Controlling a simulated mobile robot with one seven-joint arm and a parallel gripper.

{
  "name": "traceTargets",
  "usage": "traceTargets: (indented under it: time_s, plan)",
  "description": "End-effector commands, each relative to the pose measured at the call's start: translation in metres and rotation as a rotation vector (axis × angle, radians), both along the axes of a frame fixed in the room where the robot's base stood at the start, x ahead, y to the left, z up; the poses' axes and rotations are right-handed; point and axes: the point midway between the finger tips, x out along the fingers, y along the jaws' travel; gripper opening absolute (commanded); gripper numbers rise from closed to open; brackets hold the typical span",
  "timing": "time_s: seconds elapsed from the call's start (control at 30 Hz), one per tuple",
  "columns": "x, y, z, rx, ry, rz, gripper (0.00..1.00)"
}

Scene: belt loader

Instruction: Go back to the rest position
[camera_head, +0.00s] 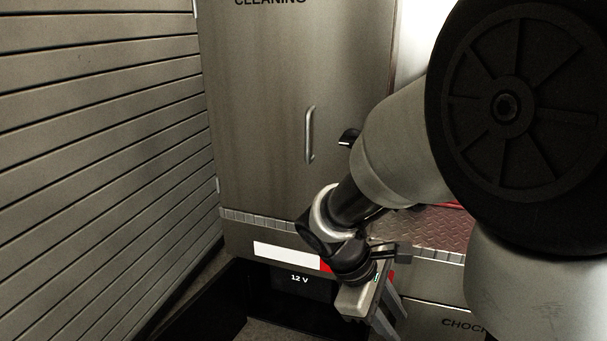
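My gripper (392,320) hangs at the lower middle of the head view, at the end of my arm, with its fingers pointing down and to the right. It is in front of the lower panel, right of the dark compartment marked "12 V" (299,279). The fingers are seen at a slant and partly overlap, so their gap is unclear. I see no object held between them. My arm comes in from the right and hides much of that side.
A metal cabinet door marked "CLEANING" (262,110) with a handle (309,135) stands behind my arm. A slatted shutter (100,150) fills the left side. A tread-plate ledge (435,228) lies behind my forearm. A panel lettered "CHOC" (462,324) is at lower right.

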Motion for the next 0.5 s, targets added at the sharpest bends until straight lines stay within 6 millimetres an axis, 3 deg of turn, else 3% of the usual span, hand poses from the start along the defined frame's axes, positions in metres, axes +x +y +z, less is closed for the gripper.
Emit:
traceTargets:
  time_s: [0.03, 0.2, 0.5]
  plan:
    - [-0.007, -0.001, 0.017, 0.074, -0.079, -0.096, 0.30]
    - [-0.031, 0.003, 0.064, 0.304, -0.314, -0.403, 0.30]
    - [-0.058, 0.013, 0.117, 0.570, -0.590, -0.731, 0.30]
